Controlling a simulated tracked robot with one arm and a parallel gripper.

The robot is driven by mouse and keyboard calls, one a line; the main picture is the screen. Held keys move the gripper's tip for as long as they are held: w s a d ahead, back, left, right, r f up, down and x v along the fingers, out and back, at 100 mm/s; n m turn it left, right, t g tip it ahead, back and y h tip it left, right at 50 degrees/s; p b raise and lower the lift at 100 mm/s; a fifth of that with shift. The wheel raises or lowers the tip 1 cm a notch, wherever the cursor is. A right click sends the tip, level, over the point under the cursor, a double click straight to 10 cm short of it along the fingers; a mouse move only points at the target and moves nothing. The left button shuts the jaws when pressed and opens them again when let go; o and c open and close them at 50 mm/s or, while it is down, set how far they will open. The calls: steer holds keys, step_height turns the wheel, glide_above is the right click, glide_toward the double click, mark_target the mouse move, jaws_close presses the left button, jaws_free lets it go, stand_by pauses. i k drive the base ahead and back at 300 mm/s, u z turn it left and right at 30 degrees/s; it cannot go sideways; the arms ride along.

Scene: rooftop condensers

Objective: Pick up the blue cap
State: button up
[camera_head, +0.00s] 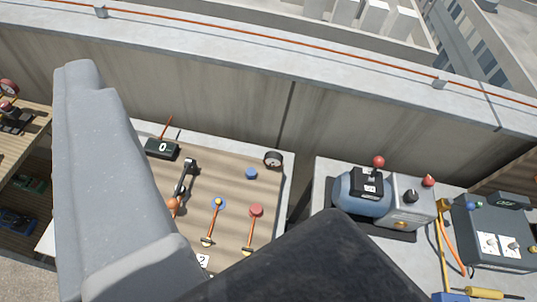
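A small blue cap (251,173) sits on the tan corrugated panel, near its upper right, left of a round black-rimmed gauge. A red cap (256,210) stands below it on an orange-stemmed fitting. A large grey part of mine covers the left of the view, and a dark part of mine fills the bottom middle. I see no gripper fingertips, and nothing held shows. My parts hide some of the panel's left and lower areas.
On the panel are a dark display reading 0 (162,148), a black lever (186,178) and the gauge (273,159). To the right stand a blue motor-like tank (357,197) and a grey control box (490,235). A concrete parapet (330,125) runs behind.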

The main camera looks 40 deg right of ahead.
mark_target(251, 172)
steer(key=z, duration=0.7)
